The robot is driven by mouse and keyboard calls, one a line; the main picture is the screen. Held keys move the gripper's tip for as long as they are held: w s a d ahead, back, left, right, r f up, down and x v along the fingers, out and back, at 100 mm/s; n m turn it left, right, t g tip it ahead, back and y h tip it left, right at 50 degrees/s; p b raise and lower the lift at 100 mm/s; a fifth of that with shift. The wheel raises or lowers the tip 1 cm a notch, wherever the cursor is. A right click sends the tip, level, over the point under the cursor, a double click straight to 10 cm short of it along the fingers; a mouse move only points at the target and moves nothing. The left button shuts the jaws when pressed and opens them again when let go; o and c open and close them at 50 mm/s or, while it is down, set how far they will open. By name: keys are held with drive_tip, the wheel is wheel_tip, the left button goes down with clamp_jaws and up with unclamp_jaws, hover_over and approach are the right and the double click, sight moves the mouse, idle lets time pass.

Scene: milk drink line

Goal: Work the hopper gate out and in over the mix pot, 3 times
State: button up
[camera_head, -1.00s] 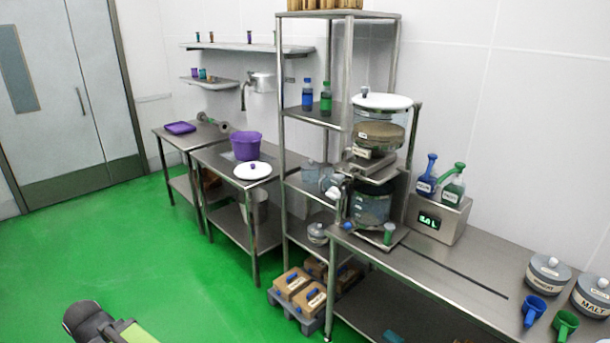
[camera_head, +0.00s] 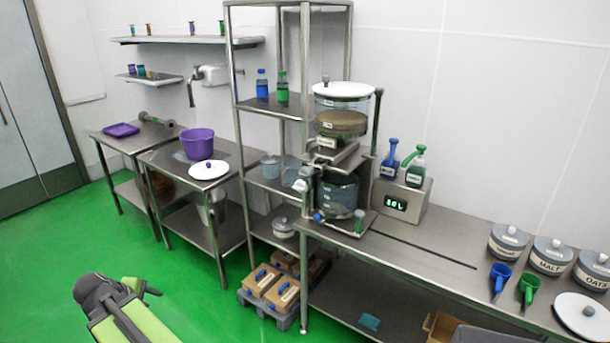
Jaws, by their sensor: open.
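The hopper (camera_head: 341,122) is a clear vessel of brown material under a white lid, high in a metal frame at the right end of the tall rack. A flat metal gate assembly (camera_head: 333,158) sits under it; its exact slide position is too small to tell. The mix pot (camera_head: 337,196) is a clear vessel with dark bands, directly below the gate. Part of my green and dark arm shows at the lower left, far from the hopper and apart from everything. No fingertips of my gripper can be made out.
A steel bench (camera_head: 430,248) runs right from the frame, with a display box (camera_head: 402,203), lidded tins (camera_head: 508,241) and scoops (camera_head: 528,289). Boxes on a pallet (camera_head: 285,318) sit on the floor below the rack. The green floor (camera_head: 195,315) between my arm and the pallet is clear.

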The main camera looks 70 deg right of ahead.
drive_tip(key=s+d+r+n+h, duration=0.1)
drive_tip(key=s+d+r+h, duration=0.1)
drive_tip(key=d, duration=0.5)
drive_tip(key=s+d+r+n+h, duration=0.1)
drive_tip(key=s+d+r, duration=0.1)
drive_tip(key=d, duration=0.4)
drive_tip(key=n+g+h, duration=0.5)
drive_tip(key=n+h, duration=0.3)
drive_tip(key=n, duration=0.2)
approach(304, 178)
drive_tip(key=x, duration=0.3)
drive_tip(key=r+x, duration=0.1)
drive_tip(key=x, duration=0.7)
drive_tip(key=shift+w+d+r, duration=0.1)
drive_tip(key=shift+w+r, duration=0.1)
clamp_jaws()
